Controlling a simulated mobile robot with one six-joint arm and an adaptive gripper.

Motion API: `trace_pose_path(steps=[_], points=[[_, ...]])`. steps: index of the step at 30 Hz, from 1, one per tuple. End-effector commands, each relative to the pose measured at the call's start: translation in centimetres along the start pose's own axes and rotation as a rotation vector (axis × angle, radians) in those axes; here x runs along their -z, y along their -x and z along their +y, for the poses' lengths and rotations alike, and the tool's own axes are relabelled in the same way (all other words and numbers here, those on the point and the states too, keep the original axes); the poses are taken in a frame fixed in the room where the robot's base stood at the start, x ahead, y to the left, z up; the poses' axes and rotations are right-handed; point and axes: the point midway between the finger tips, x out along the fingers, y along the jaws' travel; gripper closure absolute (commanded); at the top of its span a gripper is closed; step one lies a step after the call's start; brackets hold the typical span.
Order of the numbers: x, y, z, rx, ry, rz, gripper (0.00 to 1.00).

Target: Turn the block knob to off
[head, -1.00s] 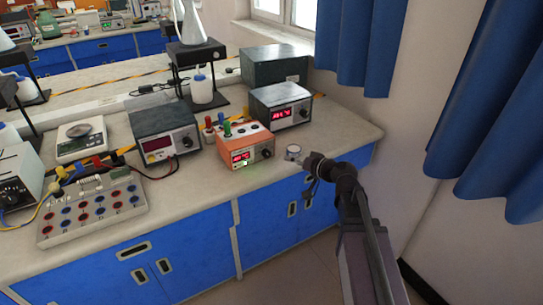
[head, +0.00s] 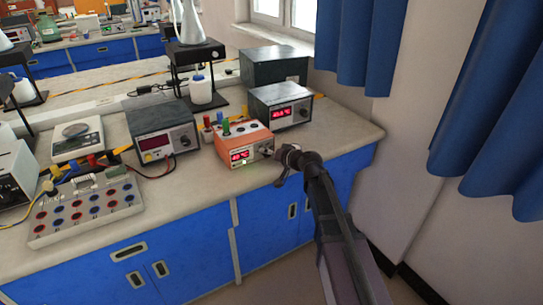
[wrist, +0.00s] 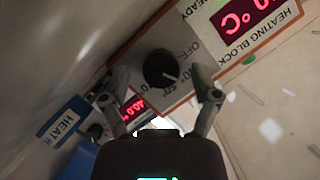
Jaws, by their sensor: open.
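The orange heating block unit (head: 246,147) stands near the bench's front edge, with a lit red display on its front. In the wrist view its white front label (wrist: 262,28) reads "HEATING BLOCK" upside down. The black round block knob (wrist: 160,68) sits on a grey panel with "OFF" printed beside it. Its white pointer line is toward the lower right of the picture. My gripper (wrist: 166,88) is open, with one finger on each side of the knob. Whether either finger touches it I cannot tell. In the head view my gripper (head: 284,160) is just right of the unit's front.
A grey power unit (head: 162,130) stands left of the heating block, and another unit with a red display (head: 281,107) stands behind it to the right. Coloured knobs or plugs stand close behind the block.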

Motion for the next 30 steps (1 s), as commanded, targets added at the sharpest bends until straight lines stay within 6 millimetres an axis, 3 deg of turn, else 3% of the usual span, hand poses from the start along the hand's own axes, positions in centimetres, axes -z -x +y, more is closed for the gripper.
trace_pose_path(steps=[11,19,21,22,30], points=[[0.0,-0.3,-0.1,0.000,0.000,-0.001,0.21],[0.0,-0.3,-0.1,0.000,0.001,-0.001,1.00],[0.0,-0.3,-0.1,0.000,0.000,-0.001,1.00],[0.4,0.8,1.0,-0.004,-0.001,0.003,1.00],[0.1,-0.2,0.2,-0.011,0.019,0.002,1.00]])
